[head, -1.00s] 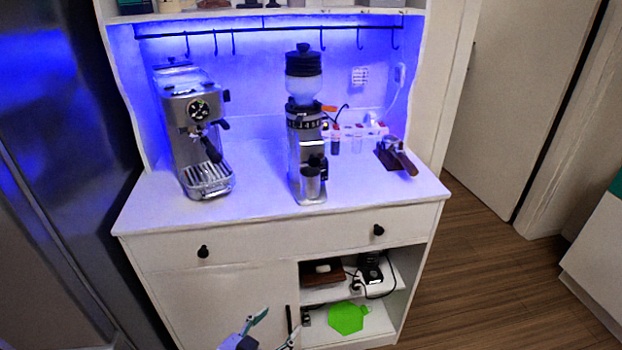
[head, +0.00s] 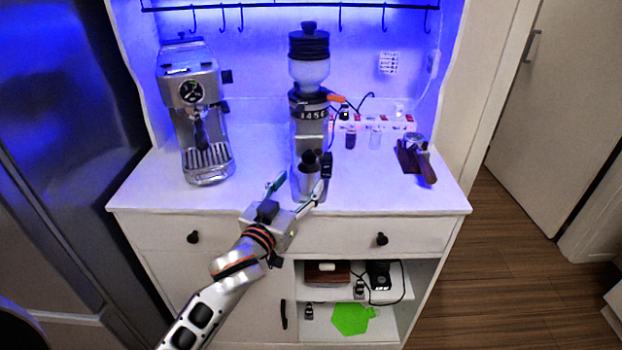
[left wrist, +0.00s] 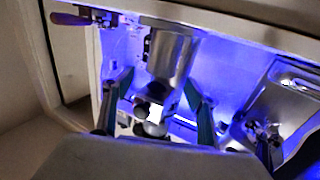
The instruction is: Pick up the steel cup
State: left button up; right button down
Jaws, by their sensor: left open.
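The steel cup (head: 308,181) stands upright at the foot of the coffee grinder (head: 309,130), below its spout, on the white counter. My left gripper (head: 301,184) is open and empty in front of the cup, its fingertips appearing to either side of it in the head view. In the left wrist view, which is roughly upside down, a shiny metal cylinder, seemingly the cup (left wrist: 172,55), shows beyond and between the open fingers (left wrist: 158,78). I cannot tell whether the fingers touch it. My right gripper is not in view.
An espresso machine (head: 196,115) stands left of the grinder. A power strip (head: 372,123) and a portafilter on a dark stand (head: 414,158) are to the right. Hooks hang from a rail above. The counter front (head: 400,198) right of the grinder is clear.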

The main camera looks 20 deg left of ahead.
aim_at(305, 174)
pick_arm(q)
jog(key=w, duration=0.7)
jog(key=shift+d, duration=0.3)
jog(key=c, duration=1.3)
